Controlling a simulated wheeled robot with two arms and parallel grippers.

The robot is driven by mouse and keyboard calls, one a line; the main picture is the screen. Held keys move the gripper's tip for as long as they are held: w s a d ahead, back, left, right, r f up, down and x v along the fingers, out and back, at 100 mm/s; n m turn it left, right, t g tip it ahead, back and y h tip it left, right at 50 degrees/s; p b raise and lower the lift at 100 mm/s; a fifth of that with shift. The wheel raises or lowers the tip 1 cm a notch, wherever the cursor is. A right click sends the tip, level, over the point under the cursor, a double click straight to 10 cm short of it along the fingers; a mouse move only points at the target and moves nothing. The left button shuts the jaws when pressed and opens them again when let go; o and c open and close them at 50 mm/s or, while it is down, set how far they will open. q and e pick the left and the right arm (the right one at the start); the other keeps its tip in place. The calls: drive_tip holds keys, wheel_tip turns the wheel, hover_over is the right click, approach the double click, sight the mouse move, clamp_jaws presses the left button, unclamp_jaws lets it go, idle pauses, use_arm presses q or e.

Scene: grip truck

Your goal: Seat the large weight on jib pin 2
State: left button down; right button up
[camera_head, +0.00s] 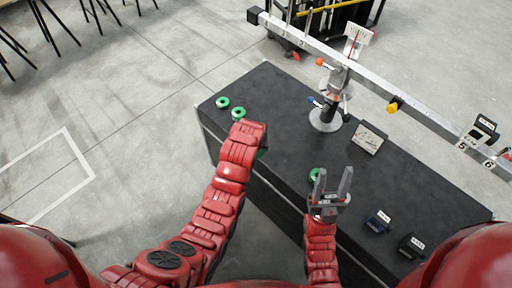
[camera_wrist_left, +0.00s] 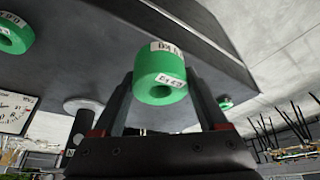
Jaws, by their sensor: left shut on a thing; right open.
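My left gripper (camera_wrist_left: 163,100) is shut on a green ring-shaped weight (camera_wrist_left: 158,66), seen between its fingers in the left wrist view. Its label is too blurred to read surely. In the head view my red left forearm hides the left fingers, and only a green sliver shows beside it. My right gripper (camera_head: 331,188) is open and empty over the table. Another green weight (camera_head: 315,174) lies just left of its fingers. The long grey jib beam (camera_head: 375,83) crosses above the table on a stand (camera_head: 325,118).
Two green weights (camera_head: 238,113) lie at the black table's (camera_head: 285,110) far left corner. A white-faced panel (camera_head: 369,138) sits near the stand. Two dark labelled blocks (camera_head: 378,221) lie at the right. An orange-yellow piece (camera_head: 394,104) hangs on the beam.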

use_arm(q)
drive_tip(key=shift+r+p, duration=0.55)
drive_tip(key=shift+r, duration=1.85)
